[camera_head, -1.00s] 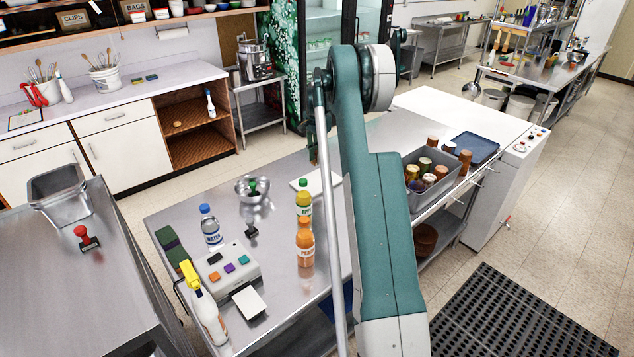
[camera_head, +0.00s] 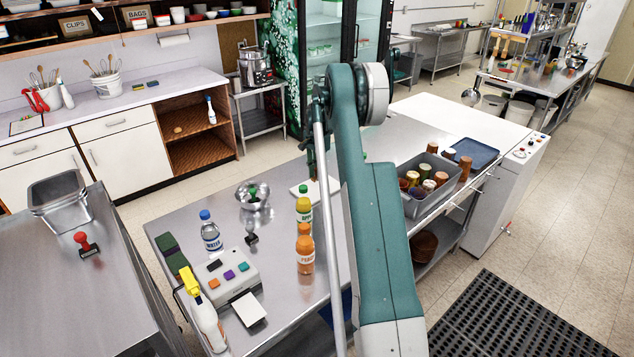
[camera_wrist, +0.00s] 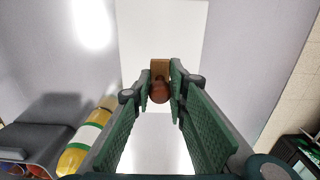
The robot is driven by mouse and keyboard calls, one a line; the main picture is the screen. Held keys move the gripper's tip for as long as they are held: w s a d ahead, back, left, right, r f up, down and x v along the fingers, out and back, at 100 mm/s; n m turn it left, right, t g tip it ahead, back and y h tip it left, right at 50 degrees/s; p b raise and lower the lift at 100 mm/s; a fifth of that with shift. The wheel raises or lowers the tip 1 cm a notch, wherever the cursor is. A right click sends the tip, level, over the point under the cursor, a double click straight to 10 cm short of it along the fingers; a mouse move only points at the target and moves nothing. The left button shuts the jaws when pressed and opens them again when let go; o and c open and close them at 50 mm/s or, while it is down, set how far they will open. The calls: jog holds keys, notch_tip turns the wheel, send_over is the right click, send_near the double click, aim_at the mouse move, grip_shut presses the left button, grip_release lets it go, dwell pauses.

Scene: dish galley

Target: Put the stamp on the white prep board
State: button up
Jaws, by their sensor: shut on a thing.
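The white prep board (camera_wrist: 163,30) lies beyond and below the stamp in the wrist view. I cannot tell whether the stamp touches it. In the head view, part of the board (camera_head: 301,190) shows on the steel table, left of my arm. My gripper's end shows only in part there, above the board; the arm hides the rest.
An orange bottle (camera_head: 305,250), a yellow-green bottle (camera_head: 303,205) and a steel bowl (camera_head: 252,196) stand near the board. A dark stamp (camera_head: 251,233) and a water bottle (camera_head: 210,232) stand further left. A grey bin (camera_head: 431,190) with jars is right of my arm.

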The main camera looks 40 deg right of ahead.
jog(key=shift+f, duration=0.25)
jog(key=shift+f, duration=1.9)
jog(key=shift+f, duration=0.2)
jog(key=o, duration=0.9)
jog(key=shift+c, duration=0.2)
jog(key=shift+r, duration=0.2)
notch_tip(320, 180, up, 12)
jog(key=shift+r, duration=0.1)
